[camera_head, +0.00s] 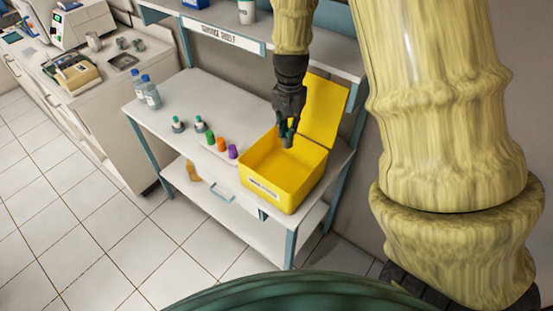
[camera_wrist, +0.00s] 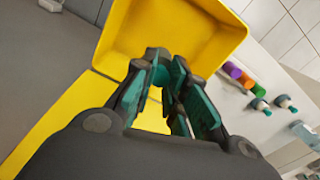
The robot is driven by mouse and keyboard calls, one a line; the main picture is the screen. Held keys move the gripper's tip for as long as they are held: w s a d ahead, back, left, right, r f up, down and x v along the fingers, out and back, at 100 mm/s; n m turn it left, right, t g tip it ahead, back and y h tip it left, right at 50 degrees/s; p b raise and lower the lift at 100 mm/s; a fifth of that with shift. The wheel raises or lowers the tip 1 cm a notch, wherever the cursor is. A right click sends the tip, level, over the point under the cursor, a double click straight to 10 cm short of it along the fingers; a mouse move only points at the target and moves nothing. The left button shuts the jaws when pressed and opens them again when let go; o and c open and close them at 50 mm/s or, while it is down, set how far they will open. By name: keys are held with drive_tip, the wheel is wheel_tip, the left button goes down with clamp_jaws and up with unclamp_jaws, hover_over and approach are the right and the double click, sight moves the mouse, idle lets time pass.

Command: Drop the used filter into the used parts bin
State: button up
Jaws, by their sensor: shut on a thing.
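The yellow used parts bin (camera_head: 303,186) stands with its lid raised at the right end of the white bench, a label on its front. It also fills the top of the wrist view (camera_wrist: 120,42). My gripper (camera_head: 287,129) points down over the bin's open top, its fingers shut on a small grey piece, the used filter (camera_head: 287,142). In the wrist view, the teal-padded fingers of my gripper (camera_wrist: 172,82) have the grey filter (camera_wrist: 156,54) at their tips, with the bin's yellow inside behind it. The filter is mostly hidden by the fingers.
Small teal-topped bottles (camera_head: 178,125) and clear bottles (camera_head: 150,92) are further left. A labelled shelf (camera_head: 225,35) runs above the bench (camera_head: 165,115).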

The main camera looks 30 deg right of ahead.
sight(289, 142)
drive_tip(key=shift+f, duration=0.1)
drive_tip(key=shift+s+d+f+b, duration=0.15)
drive_tip(key=shift+s+f+b, duration=0.3)
drive_tip(key=shift+s+b, duration=0.4)
drive_tip(key=f+b, duration=0.1)
drive_tip(key=w+f+b, duration=0.1)
drive_tip(key=f, duration=0.1)
drive_tip(key=shift+w+f, duration=0.1)
drive_tip(key=shift+f, duration=0.1)
drive_tip(key=shift+f+b, duration=0.25)
drive_tip(key=shift+b, duration=0.15)
drive_tip(key=shift+s+f+b, duration=0.15)
drive_tip(key=shift+s+b, duration=0.15)
drive_tip(key=shift+s, duration=0.05)
drive_tip(key=shift+f, duration=0.1)
drive_tip(key=shift+w, duration=0.2)
drive_tip(key=o, duration=0.9)
drive_tip(key=shift+s, duration=0.1)
